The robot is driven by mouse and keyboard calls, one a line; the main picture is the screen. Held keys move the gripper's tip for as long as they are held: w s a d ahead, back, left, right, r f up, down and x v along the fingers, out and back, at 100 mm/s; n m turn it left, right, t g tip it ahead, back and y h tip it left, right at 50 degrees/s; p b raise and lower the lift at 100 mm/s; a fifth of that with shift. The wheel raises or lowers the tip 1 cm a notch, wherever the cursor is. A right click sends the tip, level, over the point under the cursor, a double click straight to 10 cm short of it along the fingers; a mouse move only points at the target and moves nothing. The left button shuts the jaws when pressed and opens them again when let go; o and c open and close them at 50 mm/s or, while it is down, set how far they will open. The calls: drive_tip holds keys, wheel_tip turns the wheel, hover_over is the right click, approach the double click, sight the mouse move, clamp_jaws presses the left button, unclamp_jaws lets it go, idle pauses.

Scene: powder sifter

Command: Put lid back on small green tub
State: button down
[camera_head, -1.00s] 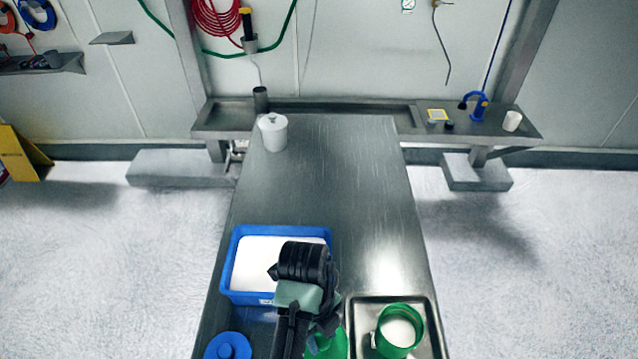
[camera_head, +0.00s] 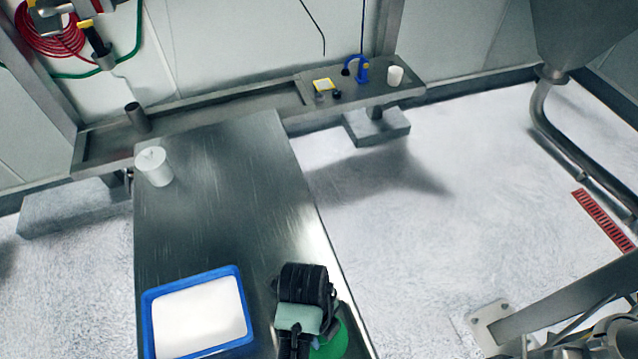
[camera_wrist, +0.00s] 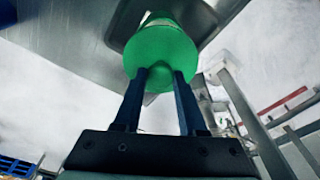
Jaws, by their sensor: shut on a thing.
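My gripper (camera_wrist: 159,76) is shut on the green lid (camera_wrist: 160,48), with a dark finger on each side of the middle of its near face. In the wrist view a bit of a paler green rim, likely the small green tub (camera_wrist: 160,16), shows just past the lid. The lid hides most of it, and I cannot tell whether they touch. In the head view the green lid (camera_head: 334,343) shows under my dark wrist at the bottom edge. The fingertips and the tub are hidden or out of frame there.
A blue bin (camera_head: 148,322) of white powder stands left of my arm on the steel table (camera_head: 225,215). A metal tray (camera_wrist: 205,20) lies around the tub. The table's middle is clear.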

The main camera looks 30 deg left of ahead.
drive_tip(key=shift+s+f, duration=0.15)
drive_tip(key=shift+f, duration=0.75)
drive_tip(key=shift+f+b, duration=0.85)
drive_tip(key=shift+f, duration=0.9)
drive_tip(key=shift+p, duration=0.4)
drive_tip(key=shift+f, duration=0.15)
idle(0.7)
unclamp_jaws()
idle(0.5)
drive_tip(key=shift+r+p, duration=0.45)
drive_tip(key=shift+r, duration=3.05)
